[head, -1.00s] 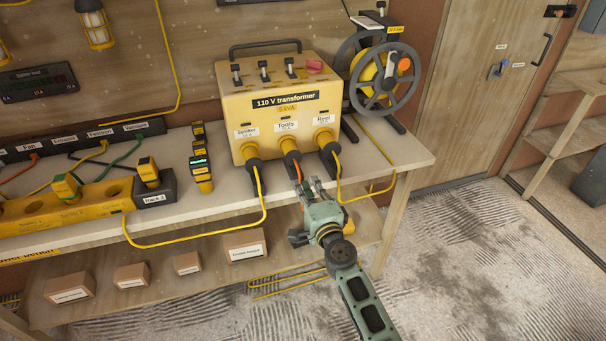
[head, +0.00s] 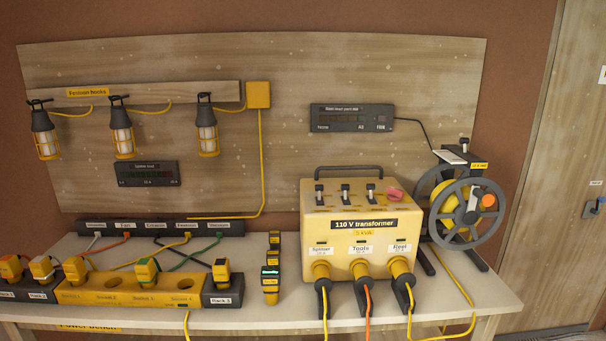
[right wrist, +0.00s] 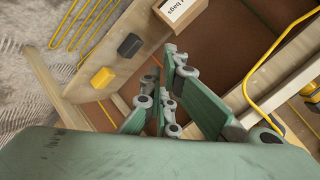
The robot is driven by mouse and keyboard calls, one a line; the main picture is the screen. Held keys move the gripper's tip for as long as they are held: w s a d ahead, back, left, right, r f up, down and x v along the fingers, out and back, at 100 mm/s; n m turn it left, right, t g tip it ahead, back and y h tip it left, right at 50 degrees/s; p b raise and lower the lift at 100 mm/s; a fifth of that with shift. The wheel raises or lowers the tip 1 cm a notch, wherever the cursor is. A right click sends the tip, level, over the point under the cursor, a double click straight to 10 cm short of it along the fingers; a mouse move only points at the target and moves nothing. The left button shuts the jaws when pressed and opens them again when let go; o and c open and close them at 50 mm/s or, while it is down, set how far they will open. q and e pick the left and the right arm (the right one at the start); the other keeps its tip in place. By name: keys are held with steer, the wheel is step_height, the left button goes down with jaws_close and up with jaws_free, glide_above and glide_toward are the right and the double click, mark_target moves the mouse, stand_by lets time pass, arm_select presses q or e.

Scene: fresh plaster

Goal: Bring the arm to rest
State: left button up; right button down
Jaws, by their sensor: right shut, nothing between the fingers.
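My right gripper (right wrist: 162,80) shows only in the right wrist view, shut with nothing between its fingers. Its green and grey links fill the middle of that view, above my green wrist housing. The fingers are near the bench's lower shelf, and I cannot tell how far off they are. No arm of mine shows in the head view, and my left gripper is not in view.
The yellow transformer (head: 362,262) stands on the bench (head: 480,300) with three plugs in its front and cables hanging down. A cable reel (head: 468,212) is beside it. A carton (right wrist: 180,8), a yellow block (right wrist: 103,78) and yellow cables (right wrist: 262,70) lie around the gripper.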

steer(key=s+f+n+g, duration=0.3)
steer(key=s+f, duration=0.7)
steer(key=s+d+f+n+g, duration=0.2)
steer(key=s+f+n, duration=0.1)
steer(key=s, duration=0.8)
steer(key=s+d+f+n+g+h, duration=0.1)
steer(key=s+d+f+n+g, duration=0.1)
steer(key=s+f, duration=0.4)
steer(key=s+d+f+n+g+h, duration=0.1)
steer(key=s+d+f+n+g, duration=0.2)
steer(key=s, duration=1.3)
step_height(320, 180, down, 2)
steer(key=shift+s+d+n+g, duration=0.15)
steer(key=shift+d+n+g, duration=0.05)
steer(key=shift+n+g, duration=0.1)
steer(key=c, duration=2.5)
jaws_free()
